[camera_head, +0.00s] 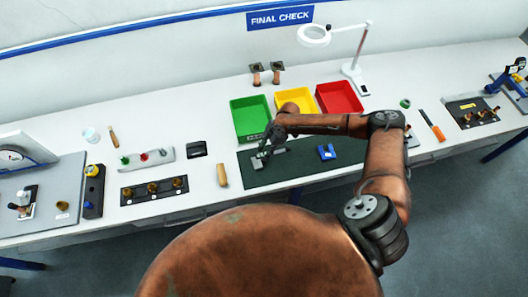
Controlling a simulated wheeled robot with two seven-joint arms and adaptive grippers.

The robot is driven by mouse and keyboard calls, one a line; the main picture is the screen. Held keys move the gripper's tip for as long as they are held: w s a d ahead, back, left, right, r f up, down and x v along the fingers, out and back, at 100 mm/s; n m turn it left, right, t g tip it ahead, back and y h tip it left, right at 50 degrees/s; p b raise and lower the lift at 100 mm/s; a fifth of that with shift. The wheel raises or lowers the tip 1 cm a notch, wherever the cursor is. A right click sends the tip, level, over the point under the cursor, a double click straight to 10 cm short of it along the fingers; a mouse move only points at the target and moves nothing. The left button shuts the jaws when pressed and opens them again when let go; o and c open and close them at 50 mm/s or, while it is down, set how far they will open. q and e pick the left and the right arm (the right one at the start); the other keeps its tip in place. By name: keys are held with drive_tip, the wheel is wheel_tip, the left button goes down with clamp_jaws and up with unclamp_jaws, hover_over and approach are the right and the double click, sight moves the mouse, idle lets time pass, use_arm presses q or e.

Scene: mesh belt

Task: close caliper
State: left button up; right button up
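A small grey metal tool, which looks like the caliper (254,164), lies near the left end of the dark green mat (300,172). Its jaw opening is too small to make out. My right arm reaches in from the right, and its dark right gripper (265,151) points down at the caliper, at or just above it. The fingers overlap the tool in the picture, so I cannot tell whether they touch it or how far they are apart. My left gripper is out of view.
A blue block (326,152) sits on the mat. Green (250,117), yellow (294,100) and red (339,97) bins stand behind it. A wooden-coloured piece (222,175) lies left of the mat. A magnifier lamp (355,68) stands at the back.

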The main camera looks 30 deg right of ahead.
drive_tip(key=shift+d+r, duration=0.15)
drive_tip(key=v, duration=1.1)
drive_tip(key=shift+r, duration=0.3)
drive_tip(key=shift+s, duration=0.1)
